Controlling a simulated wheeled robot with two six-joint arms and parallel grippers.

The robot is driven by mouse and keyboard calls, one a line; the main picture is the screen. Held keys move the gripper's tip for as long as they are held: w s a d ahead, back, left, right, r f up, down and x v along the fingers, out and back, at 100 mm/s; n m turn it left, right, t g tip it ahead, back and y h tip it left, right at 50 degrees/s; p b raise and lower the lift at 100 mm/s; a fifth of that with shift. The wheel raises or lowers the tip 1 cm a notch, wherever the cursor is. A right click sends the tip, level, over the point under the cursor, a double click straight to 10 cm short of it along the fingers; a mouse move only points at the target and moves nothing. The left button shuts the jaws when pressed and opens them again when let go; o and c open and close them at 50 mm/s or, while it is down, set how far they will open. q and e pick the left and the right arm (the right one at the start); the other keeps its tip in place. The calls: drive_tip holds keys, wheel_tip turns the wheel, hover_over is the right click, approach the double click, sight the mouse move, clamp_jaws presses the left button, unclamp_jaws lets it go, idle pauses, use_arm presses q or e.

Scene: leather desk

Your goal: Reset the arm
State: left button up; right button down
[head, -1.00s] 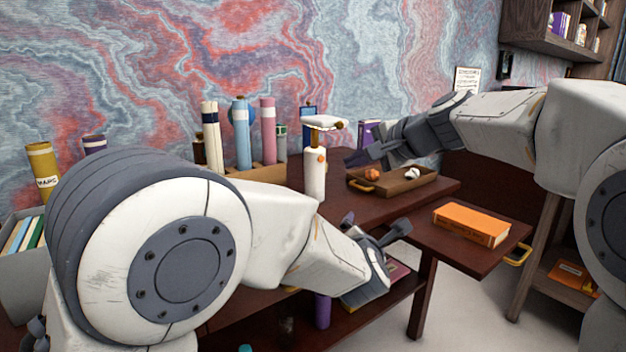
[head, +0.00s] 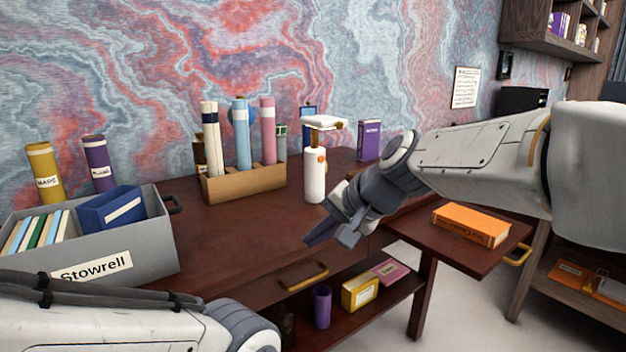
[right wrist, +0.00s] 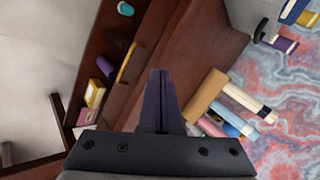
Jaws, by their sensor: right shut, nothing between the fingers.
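My right arm comes in from the right in the head view. Its gripper (head: 322,234) hangs over the front part of the desk (head: 240,235), pointing down and left, shut and empty. The right wrist view shows its dark fingers (right wrist: 160,100) pressed together with nothing between them. My left arm shows only as white links along the bottom left of the head view, and its gripper is out of the picture.
A grey bin (head: 130,240) of books stands at the left. A wooden holder (head: 240,183) with rolled tubes and a white bottle (head: 315,175) stand behind the right gripper. An orange book (head: 470,225) lies on the right side surface. The desk's middle is clear.

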drive_tip(key=s+d+f+n+g+h, duration=0.25)
drive_tip(key=s+f+n, duration=0.5)
drive_tip(key=s, duration=0.65)
drive_tip(key=s+d+f+n+g+h, duration=0.25)
drive_tip(key=s+f+n, duration=0.25)
drive_tip(key=s+f, duration=0.65)
wheel_tip(320, 180, up, 31)
drive_tip(key=s+p, duration=0.1)
drive_tip(key=p, duration=2.8)
drive_tip(key=shift+a+g+h, duration=0.3)
drive_tip(key=shift+a, duration=0.05)
drive_tip(key=shift+r, duration=0.1)
